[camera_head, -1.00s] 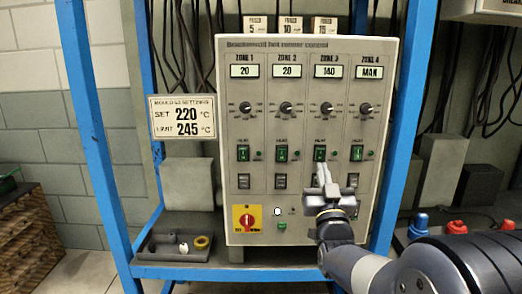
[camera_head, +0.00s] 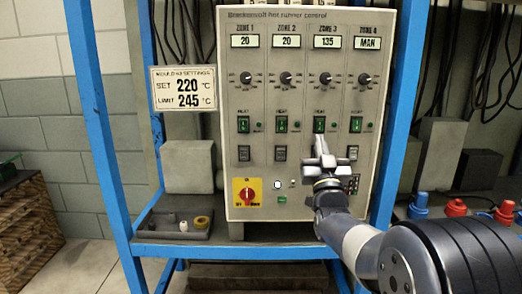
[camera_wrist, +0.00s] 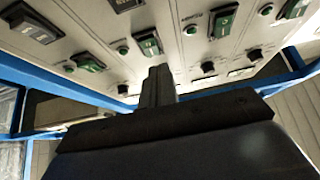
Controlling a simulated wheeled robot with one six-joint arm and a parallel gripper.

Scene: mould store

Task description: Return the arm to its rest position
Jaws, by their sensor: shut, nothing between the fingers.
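My gripper (camera_head: 319,143) is shut and empty, with its slim fingers pointing up at the grey hot runner control panel (camera_head: 238,175). In the head view its tips overlap the area just below the green zone 3 heat switch (camera_head: 319,124); I cannot tell whether they touch the panel. In the wrist view the closed fingers (camera_wrist: 158,78) stand before the panel face, near a green switch (camera_wrist: 148,44). My arm reaches in from the lower right. The zone 3 display (camera_head: 327,42) reads 135; zones 1 and 2 read 20, and zone 4 reads MAN.
A blue frame (camera_head: 105,140) surrounds the panel. A tray (camera_head: 150,228) with small parts sits on its lower left shelf. A settings card (camera_head: 183,90) hangs on the left. Blue and red connectors (camera_head: 456,207) lie at the right, behind my arm.

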